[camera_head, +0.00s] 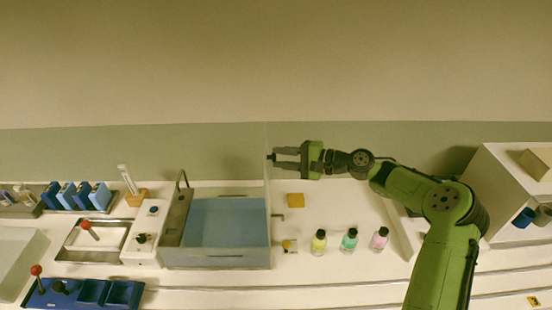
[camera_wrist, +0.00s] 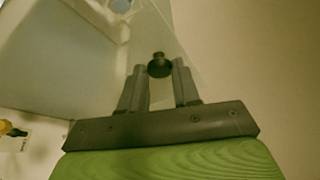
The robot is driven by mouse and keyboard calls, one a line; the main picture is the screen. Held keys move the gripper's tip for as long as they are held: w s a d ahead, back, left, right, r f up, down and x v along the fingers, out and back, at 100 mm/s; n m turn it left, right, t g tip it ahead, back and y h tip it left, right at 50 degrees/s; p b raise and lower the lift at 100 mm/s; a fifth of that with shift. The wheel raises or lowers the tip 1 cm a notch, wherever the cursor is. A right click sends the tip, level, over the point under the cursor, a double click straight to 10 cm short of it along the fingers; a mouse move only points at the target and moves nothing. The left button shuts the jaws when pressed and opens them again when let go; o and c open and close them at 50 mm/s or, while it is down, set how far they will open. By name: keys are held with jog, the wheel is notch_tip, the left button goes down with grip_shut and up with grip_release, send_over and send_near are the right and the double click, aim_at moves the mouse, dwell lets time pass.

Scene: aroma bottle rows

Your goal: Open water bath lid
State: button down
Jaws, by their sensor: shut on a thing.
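The water bath (camera_head: 216,258) is a grey tank with blue water, left of centre in the head view. Its clear lid (camera_head: 266,180) stands about upright along the bath's right side, seen nearly edge-on as a thin pane. The lid (camera_wrist: 165,35) also shows in the wrist view as a see-through panel. My gripper (camera_head: 277,157) is above the bath's right edge, pointing left. Its fingers (camera_wrist: 160,80) are shut on the lid's black knob (camera_wrist: 159,64). The water surface is uncovered in the head view.
A white cabinet (camera_head: 500,195) is at far right.

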jog(key=shift+d+f+y, duration=0.1)
jog(key=shift+d+y, duration=0.3)
jog(key=shift+d, duration=0.7)
jog(key=c, duration=0.8)
grip_release()
jog(key=shift+f, duration=0.1)
jog(key=b+v, duration=0.1)
jog(key=v, duration=1.4)
jog(key=shift+s+d, duration=0.25)
jog(key=shift+d, duration=0.05)
